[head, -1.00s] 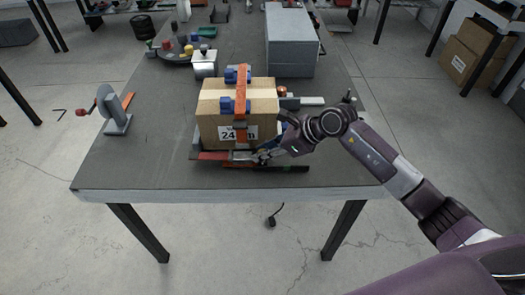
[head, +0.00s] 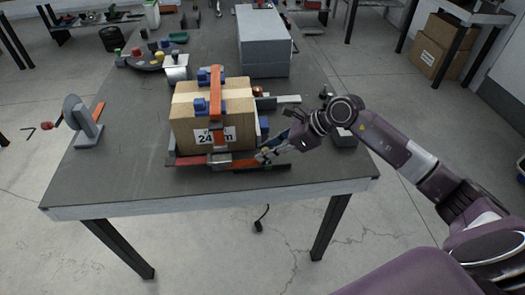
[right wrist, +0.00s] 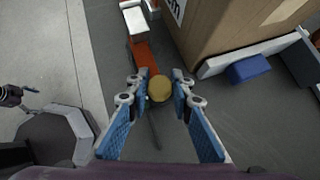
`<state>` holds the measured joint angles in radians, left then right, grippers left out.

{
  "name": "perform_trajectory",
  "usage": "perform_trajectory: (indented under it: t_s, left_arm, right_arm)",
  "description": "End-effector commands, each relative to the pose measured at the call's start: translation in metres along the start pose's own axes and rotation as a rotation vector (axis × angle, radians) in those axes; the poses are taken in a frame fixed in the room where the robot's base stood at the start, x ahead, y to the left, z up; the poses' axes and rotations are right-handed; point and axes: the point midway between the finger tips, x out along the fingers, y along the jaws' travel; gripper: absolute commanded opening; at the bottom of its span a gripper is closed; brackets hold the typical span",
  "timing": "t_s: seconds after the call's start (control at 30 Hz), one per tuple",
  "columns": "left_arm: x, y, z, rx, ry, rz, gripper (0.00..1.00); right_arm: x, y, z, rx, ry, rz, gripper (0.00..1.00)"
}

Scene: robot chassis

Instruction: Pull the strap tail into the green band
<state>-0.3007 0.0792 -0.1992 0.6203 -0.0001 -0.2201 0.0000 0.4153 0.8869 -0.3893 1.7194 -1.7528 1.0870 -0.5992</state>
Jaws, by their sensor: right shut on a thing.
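The orange strap (head: 216,95) runs over the cardboard box (head: 188,130) and down its front to a grey buckle (head: 219,159). The orange strap tail (head: 245,161) comes out of the buckle to the right, and it also shows in the right wrist view (right wrist: 146,58). My right gripper (head: 264,155) is shut on the tail's round yellow end (right wrist: 160,89), with a finger on each side. A dark strip with red parts (head: 275,167) lies along the box's front. I cannot make out the green band. My left gripper is not in view.
Blue corner pieces (head: 210,76) sit under the strap on the box. A grey block (head: 262,45) stands behind to the right, and a grey stand with a crank (head: 82,118) to the left. The table (head: 110,175) is clear at front left.

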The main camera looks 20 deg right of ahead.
Motion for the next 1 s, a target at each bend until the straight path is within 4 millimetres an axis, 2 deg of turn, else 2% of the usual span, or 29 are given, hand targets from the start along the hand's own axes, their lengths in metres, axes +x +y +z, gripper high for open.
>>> perform_trajectory:
  t_s: [0.03,0.17,0.43,0.53,0.67,1.0]
  left_arm:
    - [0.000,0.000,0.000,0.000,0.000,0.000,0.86]
    - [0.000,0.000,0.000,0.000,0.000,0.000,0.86]
    - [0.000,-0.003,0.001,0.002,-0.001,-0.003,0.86]
    - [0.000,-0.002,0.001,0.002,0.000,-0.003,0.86]
    - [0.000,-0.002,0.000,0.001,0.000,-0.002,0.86]
    - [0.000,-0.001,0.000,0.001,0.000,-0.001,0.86]
  right_arm:
    - [-0.003,-0.005,-0.003,0.001,0.008,-0.011,0.24]
    - [-0.002,-0.004,-0.002,0.001,0.006,-0.010,0.36]
    - [-0.002,-0.002,-0.001,0.000,0.003,-0.005,0.36]
    - [-0.007,-0.003,-0.001,0.001,0.003,-0.006,0.36]
    - [-0.024,-0.003,-0.003,0.000,0.006,-0.007,0.36]
    - [-0.092,-0.004,-0.004,0.001,0.008,-0.010,0.36]
